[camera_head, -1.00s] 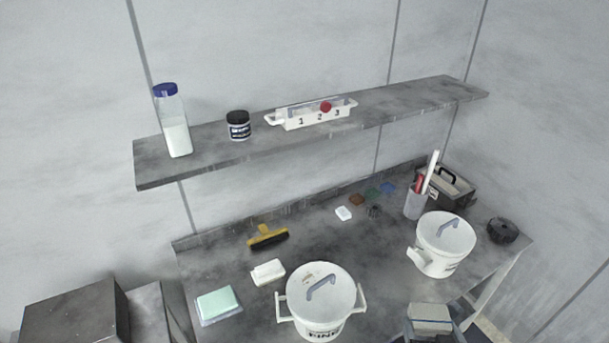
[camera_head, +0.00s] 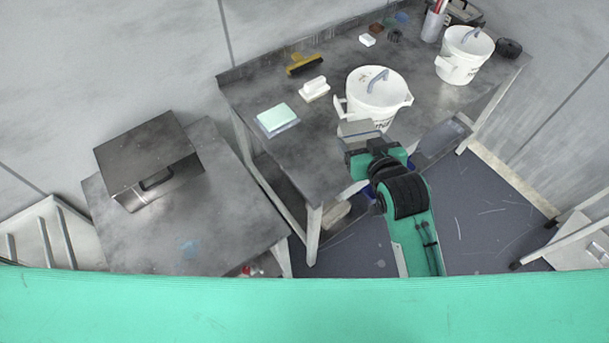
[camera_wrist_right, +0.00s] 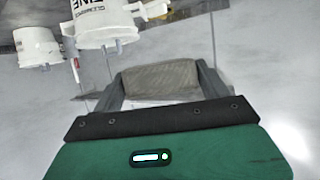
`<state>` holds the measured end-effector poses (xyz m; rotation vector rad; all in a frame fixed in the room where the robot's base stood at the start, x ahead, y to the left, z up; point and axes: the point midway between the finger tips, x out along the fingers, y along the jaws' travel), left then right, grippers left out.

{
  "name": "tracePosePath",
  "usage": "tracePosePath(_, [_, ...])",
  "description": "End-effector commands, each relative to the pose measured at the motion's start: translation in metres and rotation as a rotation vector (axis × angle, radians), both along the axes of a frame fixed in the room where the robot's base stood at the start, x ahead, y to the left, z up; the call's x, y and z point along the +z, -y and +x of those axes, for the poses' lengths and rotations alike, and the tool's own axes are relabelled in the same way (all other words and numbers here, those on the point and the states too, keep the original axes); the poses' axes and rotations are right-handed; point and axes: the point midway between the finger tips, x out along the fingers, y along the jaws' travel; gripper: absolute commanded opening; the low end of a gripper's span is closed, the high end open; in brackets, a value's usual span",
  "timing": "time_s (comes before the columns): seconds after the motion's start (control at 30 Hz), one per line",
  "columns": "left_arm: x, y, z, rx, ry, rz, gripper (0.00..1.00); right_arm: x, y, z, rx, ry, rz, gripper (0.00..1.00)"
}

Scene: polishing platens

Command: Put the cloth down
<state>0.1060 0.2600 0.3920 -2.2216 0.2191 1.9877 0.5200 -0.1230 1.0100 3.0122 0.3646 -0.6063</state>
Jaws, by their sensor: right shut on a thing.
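The cloth (camera_wrist_right: 160,80) is a grey-brown folded piece between the fingers of my right gripper (camera_wrist_right: 155,88) in the right wrist view. My right gripper (camera_head: 360,138) is shut on it. In the head view the gripper is in front of the near white lidded bucket, overlapping its lower part. The cloth shows there only as a small pale patch (camera_head: 356,127), partly hidden by the gripper. I cannot tell its height above the bench (camera_head: 245,92). My left gripper is not in view.
A mint pad (camera_head: 276,116) on a thin tray, a white block (camera_head: 314,87) and a yellow-handled brush (camera_head: 303,65) lie on the bench. Two white buckets (camera_head: 378,93) (camera_head: 463,57) stand to the right. A lower table (camera_head: 215,215) at left bears a metal box (camera_head: 150,158).

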Motion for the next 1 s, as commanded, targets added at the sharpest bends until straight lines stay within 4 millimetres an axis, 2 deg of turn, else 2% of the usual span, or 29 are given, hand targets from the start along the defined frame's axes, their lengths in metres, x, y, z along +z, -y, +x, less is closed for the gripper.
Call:
tracePosePath(0.03, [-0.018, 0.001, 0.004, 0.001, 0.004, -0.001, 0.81, -0.009, -0.012, 0.011, 0.039, 0.008, -0.005, 0.54])
tracePosePath(0.3, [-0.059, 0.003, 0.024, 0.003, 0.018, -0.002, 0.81, -0.018, -0.070, 0.050, 0.231, 0.000, -0.008, 0.54])
tracePosePath(0.5, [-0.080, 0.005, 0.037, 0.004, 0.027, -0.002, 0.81, -0.025, -0.097, 0.066, 0.335, -0.007, -0.007, 0.54])
tracePosePath(0.77, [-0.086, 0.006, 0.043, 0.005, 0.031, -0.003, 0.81, -0.033, -0.107, 0.074, 0.381, -0.014, -0.003, 0.54])
tracePosePath(0.87, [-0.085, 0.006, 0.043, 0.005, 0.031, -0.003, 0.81, -0.052, -0.107, 0.073, 0.381, -0.018, -0.002, 0.54])
tracePosePath(1.0, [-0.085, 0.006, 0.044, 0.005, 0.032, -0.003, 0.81, -0.090, -0.107, 0.073, 0.381, -0.019, -0.002, 0.54])
